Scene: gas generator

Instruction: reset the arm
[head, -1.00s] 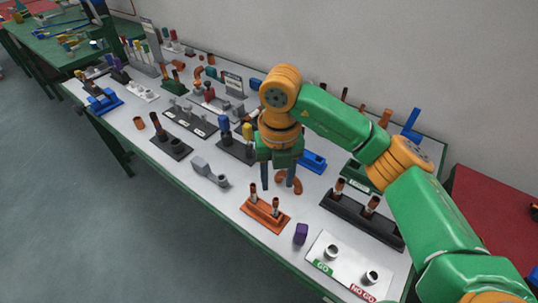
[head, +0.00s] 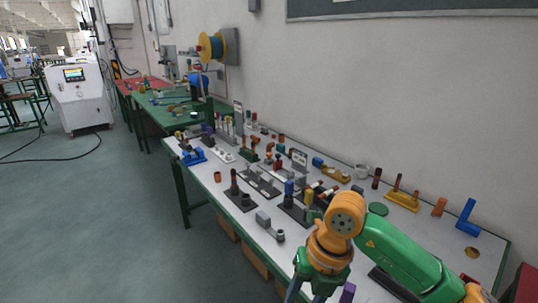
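My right arm, green with orange joints, comes in from the lower right in the head view. Its gripper (head: 306,293) points down near the front edge of the white-topped table (head: 222,203). The two dark fingers stand apart with nothing visible between them, though their tips run to the bottom edge of the picture. A purple block (head: 347,293) shows just right of the gripper, partly cut off. My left gripper is not in view.
Many small parts and fixtures cover the table, including a blue fixture (head: 193,156), a dark base with posts (head: 240,199) and a blue angled piece (head: 467,217). A green table (head: 170,114) and a white machine (head: 75,92) stand farther back. Open floor lies left.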

